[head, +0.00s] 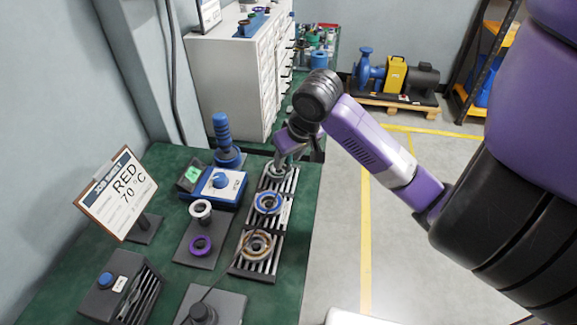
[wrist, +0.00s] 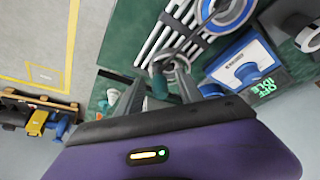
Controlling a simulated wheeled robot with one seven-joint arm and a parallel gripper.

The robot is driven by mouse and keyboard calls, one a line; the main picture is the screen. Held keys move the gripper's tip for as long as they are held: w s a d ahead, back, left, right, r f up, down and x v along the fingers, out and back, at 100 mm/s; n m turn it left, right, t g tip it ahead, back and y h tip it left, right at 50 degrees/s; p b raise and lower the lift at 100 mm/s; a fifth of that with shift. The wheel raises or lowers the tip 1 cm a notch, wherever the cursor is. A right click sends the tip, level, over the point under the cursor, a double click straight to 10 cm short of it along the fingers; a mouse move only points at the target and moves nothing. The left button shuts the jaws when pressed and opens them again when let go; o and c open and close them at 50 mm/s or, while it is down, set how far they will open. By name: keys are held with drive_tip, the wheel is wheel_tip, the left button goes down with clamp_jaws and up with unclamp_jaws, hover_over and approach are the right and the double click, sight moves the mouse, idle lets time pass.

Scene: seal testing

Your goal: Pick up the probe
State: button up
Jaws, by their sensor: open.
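No item is clearly marked as the probe, and I cannot tell which one it is. A black knob-like piece with a thin cable (head: 203,312) sits on a grey plate at the bottom edge in the head view. My gripper (head: 281,158) is over the far end of the slotted rack (head: 233,270). Its open fingers (wrist: 160,97) also show in the wrist view. A grey metal ring piece (wrist: 170,62) lies just beyond and between the fingertips, on the rack. It shows partly in the head view (head: 278,171). I see nothing held.
The rack bears a blue ring (head: 268,203) and a brown ring (head: 257,244). Left of it are a blue dial box (head: 217,187), a blue-handled tool (head: 222,130), a white ring, a purple ring (head: 200,246), a job sheet (head: 118,192) and a slotted black box (head: 120,290).

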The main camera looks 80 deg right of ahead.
clamp_jaws()
drive_tip(key=shift+r, duration=0.15)
wheel_tip(320, 180, up, 20)
drive_tip(key=p, duration=0.5)
idle(0.4)
